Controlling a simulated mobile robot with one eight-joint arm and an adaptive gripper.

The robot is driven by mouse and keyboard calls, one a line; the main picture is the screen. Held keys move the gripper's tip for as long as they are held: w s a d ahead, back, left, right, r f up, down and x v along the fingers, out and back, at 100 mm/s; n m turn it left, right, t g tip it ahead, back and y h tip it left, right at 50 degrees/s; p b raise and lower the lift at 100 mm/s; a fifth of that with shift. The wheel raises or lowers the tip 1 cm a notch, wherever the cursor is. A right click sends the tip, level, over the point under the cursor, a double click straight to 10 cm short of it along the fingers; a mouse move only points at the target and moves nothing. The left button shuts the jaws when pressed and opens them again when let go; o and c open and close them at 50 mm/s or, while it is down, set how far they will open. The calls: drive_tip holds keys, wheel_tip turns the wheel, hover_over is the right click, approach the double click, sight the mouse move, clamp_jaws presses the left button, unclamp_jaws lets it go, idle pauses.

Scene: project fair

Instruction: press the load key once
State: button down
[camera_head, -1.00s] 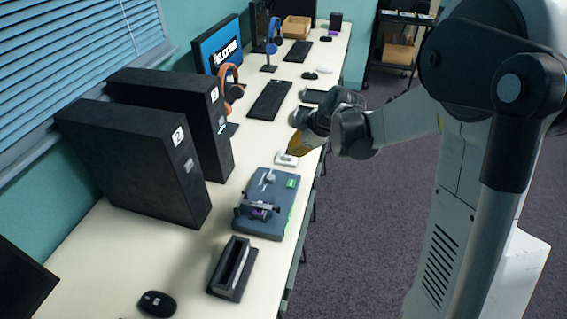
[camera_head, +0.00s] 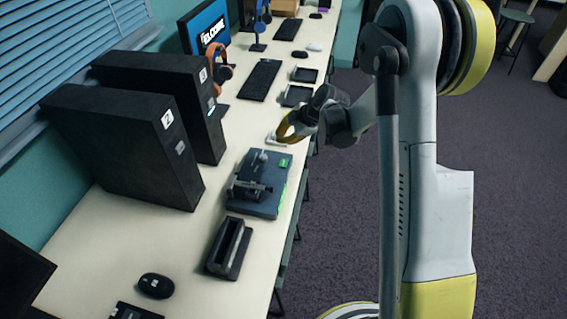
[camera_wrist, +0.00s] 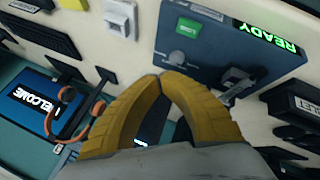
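The blue-grey device (camera_head: 262,196) lies on the long bench, with a green key (camera_head: 285,163) on its far right corner. The key's lettering is too small to read here. In the wrist view the green key (camera_wrist: 187,27) has pale lettering, with a grey round knob (camera_wrist: 177,57) beside it and a green READY display (camera_wrist: 267,40). My gripper (camera_head: 281,138) is beyond the device's far edge, above the bench. Its yellow fingertips (camera_wrist: 168,77) meet with nothing between them. They appear apart from the key.
A white switch box (camera_wrist: 120,18) stands near the device, mostly behind my gripper in the head view. Two black file-like towers (camera_head: 125,147) stand left. A black slotted holder (camera_head: 230,248) and mouse (camera_head: 156,285) lie nearer. An orange headset (camera_head: 220,70) stands beyond.

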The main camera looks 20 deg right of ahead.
drive_tip(key=b, duration=0.6)
approach(276, 160)
drive_tip(key=shift+w+r+x, duration=0.1)
drive_tip(key=shift+x, duration=1.2)
drive_tip(key=shift+w+r+x, duration=0.1)
drive_tip(key=shift+x, duration=1.2)
drive_tip(key=shift+a, duration=0.2)
drive_tip(key=shift+f+b, duration=0.3)
drive_tip(key=shift+f, duration=0.05)
drive_tip(key=shift+f+b, duration=0.4)
drive_tip(key=shift+r, duration=0.15)
drive_tip(key=shift+r+p, duration=0.5)
drive_tip(key=shift+r, duration=0.2)
drive_tip(key=shift+r, duration=0.1)
drive_tip(key=shift+r+p, duration=1.5)
drive_tip(key=shift+r, duration=0.9)
